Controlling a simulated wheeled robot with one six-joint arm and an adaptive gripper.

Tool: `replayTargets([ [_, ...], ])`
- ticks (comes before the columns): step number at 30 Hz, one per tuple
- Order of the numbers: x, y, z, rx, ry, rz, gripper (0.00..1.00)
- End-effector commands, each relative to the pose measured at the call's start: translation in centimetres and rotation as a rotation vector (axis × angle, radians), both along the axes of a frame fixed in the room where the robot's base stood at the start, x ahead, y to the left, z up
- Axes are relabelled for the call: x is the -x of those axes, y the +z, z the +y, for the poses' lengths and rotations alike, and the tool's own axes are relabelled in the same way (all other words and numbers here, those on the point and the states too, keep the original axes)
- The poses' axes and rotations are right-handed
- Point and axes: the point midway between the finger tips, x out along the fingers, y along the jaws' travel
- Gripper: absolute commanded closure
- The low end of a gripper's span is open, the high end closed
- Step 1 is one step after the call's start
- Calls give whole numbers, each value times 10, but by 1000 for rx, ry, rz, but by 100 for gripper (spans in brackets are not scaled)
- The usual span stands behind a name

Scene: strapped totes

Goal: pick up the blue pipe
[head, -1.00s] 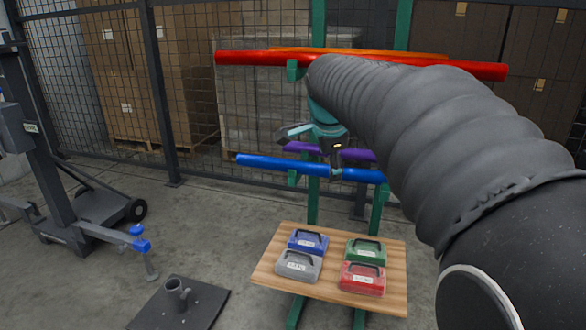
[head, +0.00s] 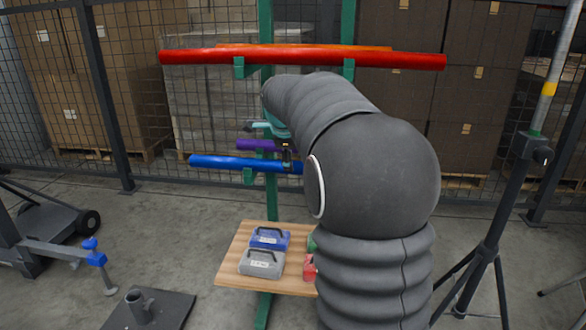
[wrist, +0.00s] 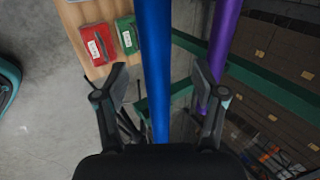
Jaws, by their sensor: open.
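The blue pipe (head: 232,162) lies level across the lower arms of a green rack in the head view, its right part hidden behind my arm. In the wrist view the blue pipe (wrist: 155,70) runs lengthwise between the two open fingers of my gripper (wrist: 160,95). The fingers stand apart on either side of it, and I see no contact. In the head view my gripper (head: 287,155) is small, dark and partly hidden by my arm, close to the pipe. A purple pipe (head: 258,145) lies just behind the blue one, and in the wrist view it (wrist: 222,45) passes by the right finger.
Red (head: 300,58) and orange pipes lie on the upper rack arms. A wooden board (head: 232,262) below holds several weight-like blocks. A black stand (head: 500,200) is at right, a wheeled lift at left. Wire fencing and stacked boxes stand behind.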

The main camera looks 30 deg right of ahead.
Motion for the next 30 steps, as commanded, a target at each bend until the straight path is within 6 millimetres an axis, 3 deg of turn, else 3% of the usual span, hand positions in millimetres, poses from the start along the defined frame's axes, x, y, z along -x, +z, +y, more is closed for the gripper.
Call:
replayTargets([
  [13,-19,-42,-12,1,0,2,30],
  [23,-21,-47,-14,0,1,0,30],
  [30,-21,-47,-14,0,1,0,90],
])
